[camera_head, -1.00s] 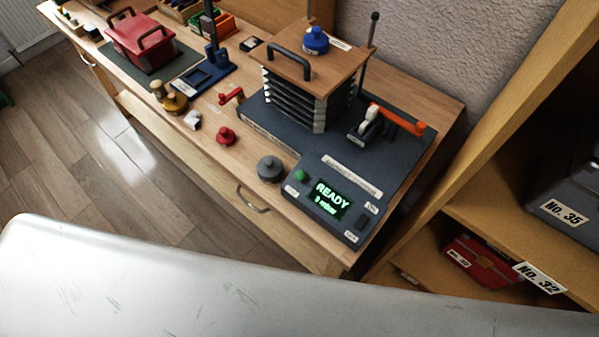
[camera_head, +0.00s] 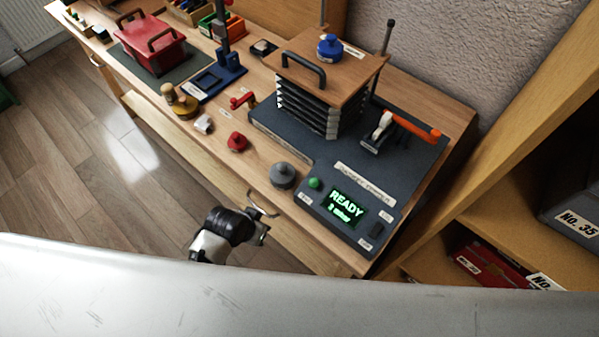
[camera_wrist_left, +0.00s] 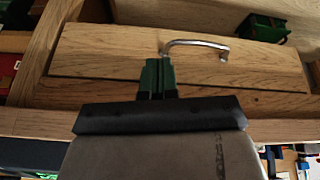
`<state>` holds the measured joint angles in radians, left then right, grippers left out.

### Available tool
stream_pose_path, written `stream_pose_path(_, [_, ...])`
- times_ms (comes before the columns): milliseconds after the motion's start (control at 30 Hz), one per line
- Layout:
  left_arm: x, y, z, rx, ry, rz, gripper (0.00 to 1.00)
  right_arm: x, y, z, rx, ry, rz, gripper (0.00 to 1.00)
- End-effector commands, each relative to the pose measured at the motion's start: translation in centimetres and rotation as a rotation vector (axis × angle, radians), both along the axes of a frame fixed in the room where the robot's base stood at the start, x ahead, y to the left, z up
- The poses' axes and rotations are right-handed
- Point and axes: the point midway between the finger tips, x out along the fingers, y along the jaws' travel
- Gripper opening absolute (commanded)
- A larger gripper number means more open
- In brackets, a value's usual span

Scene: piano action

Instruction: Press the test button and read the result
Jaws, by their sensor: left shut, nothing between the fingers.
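The tester panel (camera_head: 330,232) is a dark grey unit on the bench's right end in the head view. A green round button (camera_head: 314,183) sits on it, left of a lit display (camera_head: 345,208) reading "READY" with a smaller line below. A dark rocker switch (camera_head: 377,230) is at its right. My left gripper (camera_wrist_left: 157,78) is shut and empty in the left wrist view, in front of the wooden drawer front. In the head view my dark and white wrist (camera_head: 222,233) is below the bench's front edge, left of and below the button. My right gripper is not visible.
A grey knobbed weight (camera_head: 283,175) stands left of the button, with a red one (camera_head: 237,142) farther left. A bellows stack (camera_head: 308,108) stands behind the panel. A metal drawer handle (camera_wrist_left: 195,44) sticks out near my fingers. Shelves stand at right.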

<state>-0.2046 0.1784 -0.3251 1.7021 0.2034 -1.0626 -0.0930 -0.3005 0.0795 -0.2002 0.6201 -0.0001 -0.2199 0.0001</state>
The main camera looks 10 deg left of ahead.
Motion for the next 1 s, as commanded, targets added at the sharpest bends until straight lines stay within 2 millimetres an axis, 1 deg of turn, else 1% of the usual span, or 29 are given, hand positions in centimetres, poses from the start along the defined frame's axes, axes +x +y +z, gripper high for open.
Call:
stream_pose_path(33, [0.6,-0.7,2.5,-0.012,-0.022,-0.026,0.00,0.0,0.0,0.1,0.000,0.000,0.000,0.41])
stream_pose_path(100, [0.9,-1.4,5.4,-0.024,-0.040,-0.060,0.00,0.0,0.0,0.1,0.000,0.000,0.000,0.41])
stream_pose_path(167, [1.0,-2.0,7.7,-0.035,-0.054,-0.089,0.00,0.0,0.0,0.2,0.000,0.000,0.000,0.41])
stream_pose_path(200, [2.3,-3.1,8.7,-0.047,-0.078,-0.141,0.00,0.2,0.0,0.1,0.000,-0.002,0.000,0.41])
stream_pose_path(267, [3.5,-4.3,10.4,-0.061,-0.105,-0.210,0.00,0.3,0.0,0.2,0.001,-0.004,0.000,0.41])
stream_pose_path(300, [4.2,-5.2,11.6,-0.070,-0.123,-0.258,0.00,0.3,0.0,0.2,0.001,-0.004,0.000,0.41])
stream_pose_path(367, [5.1,-6.4,13.5,-0.080,-0.149,-0.333,0.00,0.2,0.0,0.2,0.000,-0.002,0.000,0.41])
stream_pose_path(400, [5.6,-7.2,14.8,-0.084,-0.166,-0.389,0.00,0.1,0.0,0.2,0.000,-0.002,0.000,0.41])
stream_pose_path(467, [6.2,-8.4,16.8,-0.085,-0.191,-0.478,0.00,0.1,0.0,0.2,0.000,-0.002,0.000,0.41])
stream_pose_path(533, [6.6,-9.7,19.2,-0.079,-0.220,-0.596,0.00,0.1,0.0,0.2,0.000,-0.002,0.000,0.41])
stream_pose_path(600, [6.7,-10.8,21.6,-0.062,-0.241,-0.724,0.00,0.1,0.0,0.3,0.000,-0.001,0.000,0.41])
stream_pose_path(700, [6.3,-11.7,24.5,-0.021,-0.257,-0.905,0.00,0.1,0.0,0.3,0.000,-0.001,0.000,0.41])
stream_pose_path(800, [5.6,-11.9,26.8,0.035,-0.256,-1.071,0.00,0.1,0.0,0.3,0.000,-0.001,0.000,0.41])
stream_pose_path(900, [4.9,-11.6,28.4,0.092,-0.238,-1.207,0.00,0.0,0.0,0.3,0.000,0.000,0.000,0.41])
stream_pose_path(1000, [4.3,-11.0,29.5,0.140,-0.213,-1.307,0.00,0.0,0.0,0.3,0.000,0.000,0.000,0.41])
